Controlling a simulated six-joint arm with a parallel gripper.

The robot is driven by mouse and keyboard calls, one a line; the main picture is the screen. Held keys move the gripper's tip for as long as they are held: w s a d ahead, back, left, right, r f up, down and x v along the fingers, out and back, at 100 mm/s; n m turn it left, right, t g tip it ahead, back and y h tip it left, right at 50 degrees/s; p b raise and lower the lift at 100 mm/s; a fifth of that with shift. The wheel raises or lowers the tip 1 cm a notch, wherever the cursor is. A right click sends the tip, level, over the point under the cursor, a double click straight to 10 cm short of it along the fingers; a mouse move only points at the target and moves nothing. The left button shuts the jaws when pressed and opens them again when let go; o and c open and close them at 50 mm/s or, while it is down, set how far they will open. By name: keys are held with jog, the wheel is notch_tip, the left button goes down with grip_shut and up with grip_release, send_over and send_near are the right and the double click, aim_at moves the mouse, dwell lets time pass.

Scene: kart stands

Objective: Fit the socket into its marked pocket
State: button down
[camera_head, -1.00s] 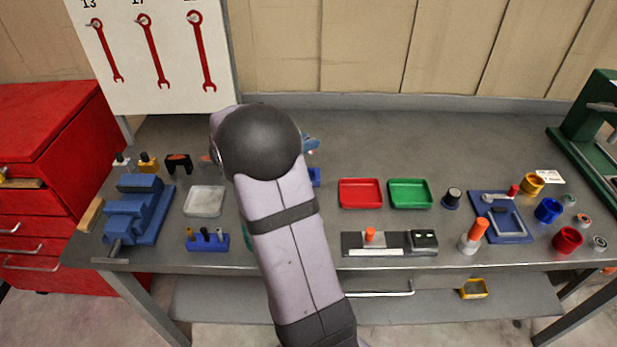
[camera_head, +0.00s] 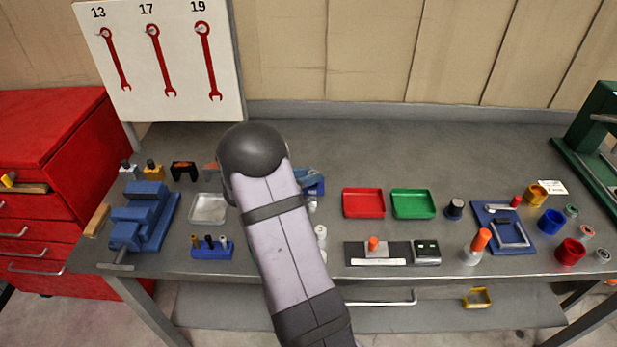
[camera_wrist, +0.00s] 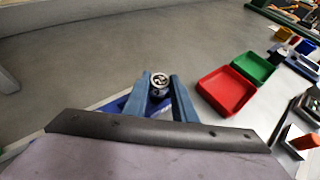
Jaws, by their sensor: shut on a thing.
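A metal socket (camera_wrist: 159,80) with a round, hollow end sits between the blue fingertips of my gripper (camera_wrist: 160,88) in the wrist view. The gripper is shut on it. A dark blue piece with a white label (camera_wrist: 118,104) shows beneath and beside the fingers, mostly hidden by them. I cannot tell whether the socket touches it, and no marked pocket is clearly visible. In the head view my gripper (camera_head: 312,182) shows only partly, just right of my arm, which hides the bench behind it. The socket cannot be made out there.
A red tray (camera_head: 363,216) and a green tray (camera_head: 413,216) stand right of my gripper. Small pale pieces (camera_head: 320,232) stand beside my arm. A blue vise (camera_head: 140,218), a grey tray (camera_head: 208,222) and a blue holder (camera_head: 212,254) are on the left. The rear bench is clear.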

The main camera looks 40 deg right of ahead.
jog(key=shift+f, duration=0.5)
jog(key=shift+f, duration=0.15)
jog(key=c, duration=1.5)
grip_release()
jog(key=shift+o, duration=0.2)
